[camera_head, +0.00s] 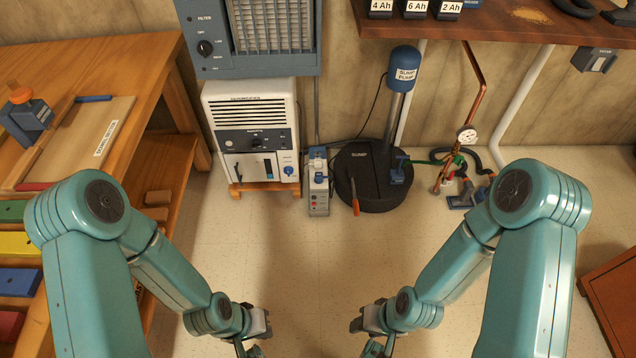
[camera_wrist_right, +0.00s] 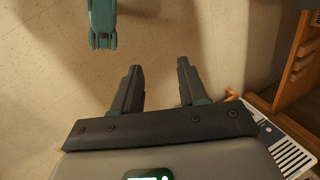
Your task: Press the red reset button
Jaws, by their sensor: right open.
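A small grey box (camera_head: 318,188) stands on the floor between the white dehumidifier and the black sump lid. Small reddish spots show on its front (camera_head: 313,203); they are too small to tell which, if any, is the reset button. My left gripper (camera_head: 256,346) is low at the bottom of the head view, well in front of the box; its jaws are too cut off to read. My right gripper (camera_head: 372,346) is low, right of the left one. In the right wrist view its two fingers (camera_wrist_right: 159,66) are apart with nothing between them.
The white dehumidifier (camera_head: 250,130) stands left of the box. The round black sump lid (camera_head: 372,178) is to its right, with an orange-handled screwdriver (camera_head: 354,200) leaning there. A wooden bench (camera_head: 150,60) fills the left. The floor (camera_head: 290,250) in front is clear.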

